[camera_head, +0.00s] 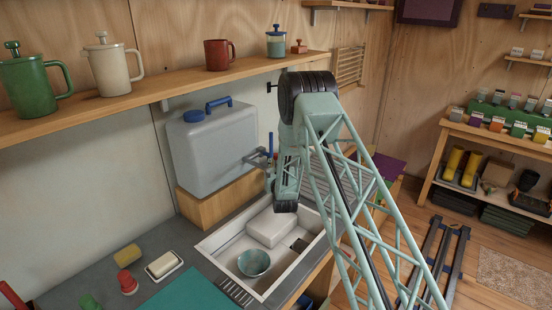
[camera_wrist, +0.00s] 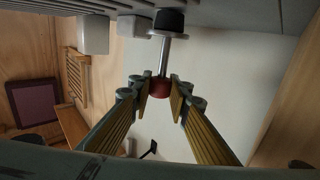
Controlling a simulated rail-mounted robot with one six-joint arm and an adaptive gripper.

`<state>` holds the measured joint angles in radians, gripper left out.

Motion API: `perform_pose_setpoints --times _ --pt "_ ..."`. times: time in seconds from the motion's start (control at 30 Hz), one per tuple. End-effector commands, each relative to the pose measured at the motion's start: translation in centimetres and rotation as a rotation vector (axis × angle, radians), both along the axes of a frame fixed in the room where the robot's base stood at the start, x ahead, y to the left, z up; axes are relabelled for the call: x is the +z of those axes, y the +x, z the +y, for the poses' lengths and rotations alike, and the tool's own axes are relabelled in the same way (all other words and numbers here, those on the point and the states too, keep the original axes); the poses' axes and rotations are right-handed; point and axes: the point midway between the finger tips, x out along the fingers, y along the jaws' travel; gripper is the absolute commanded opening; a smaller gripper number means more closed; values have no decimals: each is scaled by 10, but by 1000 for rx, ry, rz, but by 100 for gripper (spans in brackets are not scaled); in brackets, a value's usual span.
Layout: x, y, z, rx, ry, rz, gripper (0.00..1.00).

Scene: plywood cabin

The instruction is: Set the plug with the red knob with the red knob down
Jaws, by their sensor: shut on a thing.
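In the wrist view my gripper (camera_wrist: 160,92) is shut on the red knob (camera_wrist: 160,87) of the plug. The plug's bright metal stem (camera_wrist: 164,56) runs from the knob to a pale disc and a black stopper (camera_wrist: 169,20) at the top of the picture. The stopper end points away from my fingers, toward a grey ribbed surface. I cannot tell whether it touches that surface. In the head view my arm reaches over the sink (camera_head: 210,243), and the plug and fingertips are hidden there.
The sink holds a green bowl (camera_head: 254,262) and a white block (camera_head: 271,228). A ribbed drainboard (camera_head: 328,178) lies behind my arm. A grey water tank (camera_head: 211,148) with a blue handle stands at the back. A yellow sponge, soap dish (camera_head: 164,266) and red-topped item (camera_head: 127,283) sit on the counter.

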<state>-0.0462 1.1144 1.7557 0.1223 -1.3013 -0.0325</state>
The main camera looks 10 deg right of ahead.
Motion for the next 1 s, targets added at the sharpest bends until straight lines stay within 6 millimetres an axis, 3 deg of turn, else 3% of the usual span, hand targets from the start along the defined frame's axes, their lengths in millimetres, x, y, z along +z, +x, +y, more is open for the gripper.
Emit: perform_pose_setpoints --times 0.4,0.43,0.57,1.0 --pt "-3 0 0 0 0 0 0" --pt "-3 0 0 0 0 0 19" --pt "-3 0 0 0 0 0 30" --pt "-1 0 0 0 0 0 30"
